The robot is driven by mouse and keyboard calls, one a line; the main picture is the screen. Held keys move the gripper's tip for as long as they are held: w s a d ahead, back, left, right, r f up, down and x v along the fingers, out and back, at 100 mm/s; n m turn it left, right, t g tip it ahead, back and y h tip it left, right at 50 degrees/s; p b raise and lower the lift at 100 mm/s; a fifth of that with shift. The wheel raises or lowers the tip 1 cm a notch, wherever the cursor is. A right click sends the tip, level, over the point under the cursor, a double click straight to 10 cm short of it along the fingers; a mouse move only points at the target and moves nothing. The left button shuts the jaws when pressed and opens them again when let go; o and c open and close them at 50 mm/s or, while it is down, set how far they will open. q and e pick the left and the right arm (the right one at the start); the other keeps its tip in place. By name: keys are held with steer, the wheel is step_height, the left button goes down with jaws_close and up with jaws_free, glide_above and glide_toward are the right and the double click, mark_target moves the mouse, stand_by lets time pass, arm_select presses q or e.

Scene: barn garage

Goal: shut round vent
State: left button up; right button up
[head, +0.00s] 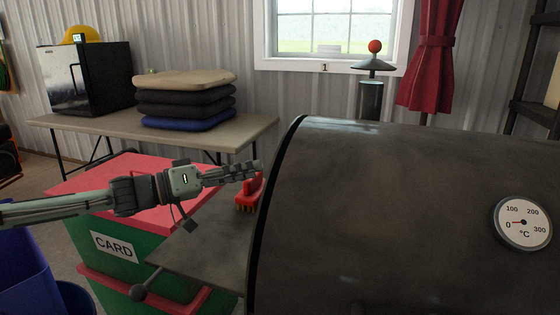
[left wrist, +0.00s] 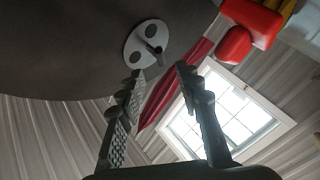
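The round vent (left wrist: 134,41) is a pale grey disc on the dark end wall of the barrel grill (head: 390,200). Dark round holes and a short protruding tab (left wrist: 153,47) show on its face. In the head view the vent is hidden, as that end faces away. My left gripper (left wrist: 160,73) is open and empty, its two fingers apart, with the vent just beyond the fingertips. No contact shows. In the head view the left gripper (head: 258,167) reaches from the left over the side shelf, close to the grill's left end. My right gripper is not in view.
A red brush (head: 248,192) with yellow bristles lies on the grill's side shelf (head: 205,245), close below my left gripper. A green CARD bin (head: 125,262) with a red lid stands left. A table (head: 235,132) with stacked cushions is behind. A chimney (head: 371,98) rises behind the grill.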

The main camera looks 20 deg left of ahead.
arm_select(q)
steer(key=x, duration=0.7)
steer(key=shift+p, duration=0.35)
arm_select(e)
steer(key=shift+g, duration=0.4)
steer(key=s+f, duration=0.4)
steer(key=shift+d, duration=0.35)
arm_select(q)
steer(key=shift+f, duration=0.1)
steer(key=shift+c, duration=0.4)
jaws_close()
